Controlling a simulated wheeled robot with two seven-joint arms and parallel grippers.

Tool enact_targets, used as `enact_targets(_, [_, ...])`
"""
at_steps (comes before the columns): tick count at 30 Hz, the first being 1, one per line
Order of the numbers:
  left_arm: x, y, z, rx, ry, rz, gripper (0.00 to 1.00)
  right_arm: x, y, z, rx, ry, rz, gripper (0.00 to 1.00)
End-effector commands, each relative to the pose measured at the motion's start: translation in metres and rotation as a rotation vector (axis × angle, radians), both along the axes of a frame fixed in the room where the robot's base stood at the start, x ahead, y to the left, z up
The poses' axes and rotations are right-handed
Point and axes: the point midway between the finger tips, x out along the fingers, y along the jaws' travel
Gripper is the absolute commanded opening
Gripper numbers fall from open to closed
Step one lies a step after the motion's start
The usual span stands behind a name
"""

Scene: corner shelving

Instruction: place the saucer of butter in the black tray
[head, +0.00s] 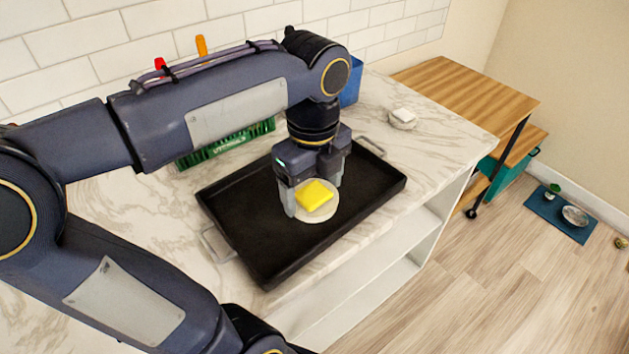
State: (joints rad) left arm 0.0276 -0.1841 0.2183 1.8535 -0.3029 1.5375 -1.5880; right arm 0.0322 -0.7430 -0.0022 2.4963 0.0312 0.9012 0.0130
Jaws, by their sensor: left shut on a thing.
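The pale saucer (324,214) with a yellow block of butter (315,194) is over the middle-right part of the black tray (265,252). The tray lies on the marble counter and has a metal handle at each end. My left gripper (313,192) points down and is shut on the saucer, with a finger at its left and another at its upper right. The saucer looks roughly level. I cannot tell whether it touches the tray floor. My right gripper is not in view.
A green crate (226,146) and a blue container (352,82) stand behind the tray, partly hidden by my arm. A small saucer with a white block (403,115) sits at the back right. A wooden cart (466,84) stands beyond. The tray's left part is bare.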

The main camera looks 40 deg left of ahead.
Motion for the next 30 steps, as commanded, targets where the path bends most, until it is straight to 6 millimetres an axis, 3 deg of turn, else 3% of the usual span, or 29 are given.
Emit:
enact_targets(6, [0.043, 0.034, -0.023, 0.000, 0.004, 0.006, 0.41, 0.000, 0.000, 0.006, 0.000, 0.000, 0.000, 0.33])
enact_targets(12, [0.067, 0.053, -0.059, 0.000, 0.003, 0.004, 0.41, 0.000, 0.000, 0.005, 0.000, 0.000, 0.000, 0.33])
enact_targets(22, [0.084, 0.067, -0.085, 0.000, 0.002, 0.003, 0.41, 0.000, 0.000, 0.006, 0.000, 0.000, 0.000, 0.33])
enact_targets(30, [0.084, 0.066, -0.115, 0.001, 0.000, 0.002, 0.41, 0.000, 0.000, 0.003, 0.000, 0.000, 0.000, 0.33])
